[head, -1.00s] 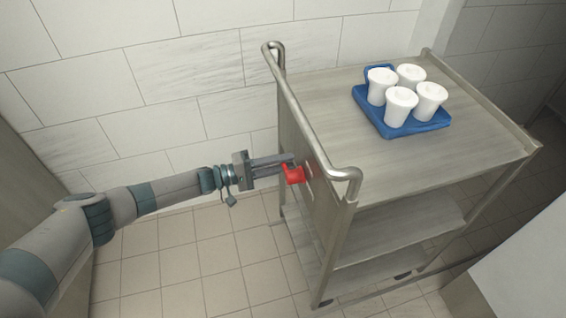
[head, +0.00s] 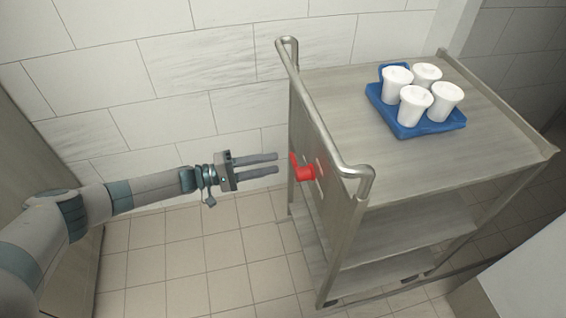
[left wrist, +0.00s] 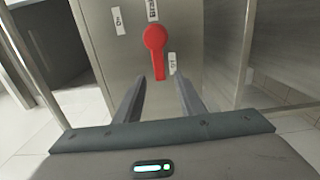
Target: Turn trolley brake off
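The red brake handle (head: 304,173) is on the end panel of the trolley (head: 352,150). In the left wrist view the handle (left wrist: 155,45) has its round hub at the top and its lever pointing down towards my gripper. A label reading like "On" (left wrist: 118,20) is left of the hub, and one that looks like "Off" (left wrist: 173,63) is just right of the lever. My left gripper (head: 277,163) is open and empty, a small gap left of the handle. In the left wrist view its fingers (left wrist: 157,80) stand either side of the lever's line. My right gripper is not in view.
A blue tray (head: 447,125) with several white cups (head: 411,107) stands on the trolley top. A bent metal push rail (head: 322,120) runs above the handle panel. A tiled wall is behind. The floor left of the trolley is clear.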

